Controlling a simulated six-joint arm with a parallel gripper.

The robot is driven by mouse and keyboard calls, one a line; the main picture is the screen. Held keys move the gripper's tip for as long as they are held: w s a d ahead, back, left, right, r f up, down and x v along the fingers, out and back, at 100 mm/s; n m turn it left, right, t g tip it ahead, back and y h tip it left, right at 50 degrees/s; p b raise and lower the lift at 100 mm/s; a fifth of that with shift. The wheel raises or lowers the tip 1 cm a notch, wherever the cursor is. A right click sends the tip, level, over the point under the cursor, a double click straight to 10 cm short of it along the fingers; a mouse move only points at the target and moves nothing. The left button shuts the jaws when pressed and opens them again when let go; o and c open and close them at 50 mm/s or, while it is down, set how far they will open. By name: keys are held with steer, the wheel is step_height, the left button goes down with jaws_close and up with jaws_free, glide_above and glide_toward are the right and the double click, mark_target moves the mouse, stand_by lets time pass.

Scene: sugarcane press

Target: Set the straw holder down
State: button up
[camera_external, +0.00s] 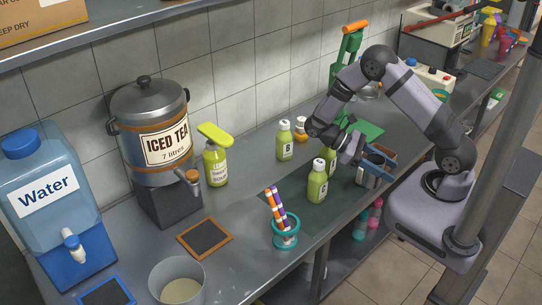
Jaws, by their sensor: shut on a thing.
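The straw holder (286,241) is a clear cup with teal rings, with purple, orange and white straws standing in it. It looks upright on the metal counter, near the front edge. My gripper (361,152) is well to the right of it and above it, not touching it. The gripper appears shut on a blue piece (379,163), over a metal container (370,178). The fingertips are small and partly hidden, so I cannot tell what the blue piece is.
Green bottles (318,187) (284,146) stand between the holder and my arm, the front one on a dark mat (290,192). Left are an orange-framed mat (205,238), a bucket (177,285), an iced tea urn (150,130) and a water dispenser (45,205).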

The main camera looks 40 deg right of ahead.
steer(key=w+a+r+m+t+y, duration=0.1)
steer(key=w+a+r+m+y, duration=0.1)
steer(key=w+a+m+y, duration=0.35)
steer(key=w+a+r+m+y, duration=0.2)
steer(key=a+m+y, duration=0.5)
steer(key=a+y, duration=0.15)
steer(key=w+a+r+m+t+y+b, duration=0.1)
steer(key=w+a+r+m+t+y, duration=0.15)
steer(key=w, duration=0.25)
steer(key=w+a+r+m+t+y, duration=0.1)
steer(key=w+r+m+t, duration=0.1)
steer(key=w+t, duration=0.15)
steer(key=w+f+m+t+y+b, duration=0.1)
steer(key=w+f+m+t+b, duration=0.3)
steer(key=w+b, duration=0.35)
steer(key=w+f+m+t+y+b, duration=0.1)
steer(key=w+f+m+t+b, duration=0.15)
steer(key=w+f+b, duration=0.4)
steer(key=shift+m, duration=0.25)
steer(key=shift+w+a+f, duration=0.1)
steer(key=shift+w+f, duration=0.2)
steer(key=shift+f, duration=1.15)
steer(key=shift+w+a+f, duration=0.1)
steer(key=shift+w+f, duration=0.2)
steer(key=shift+f, duration=1.2)
steer(key=shift+w+a+f, duration=0.1)
steer(key=shift+w+f, duration=0.2)
steer(key=shift+f, duration=1.15)
steer(key=shift+f, duration=0.1)
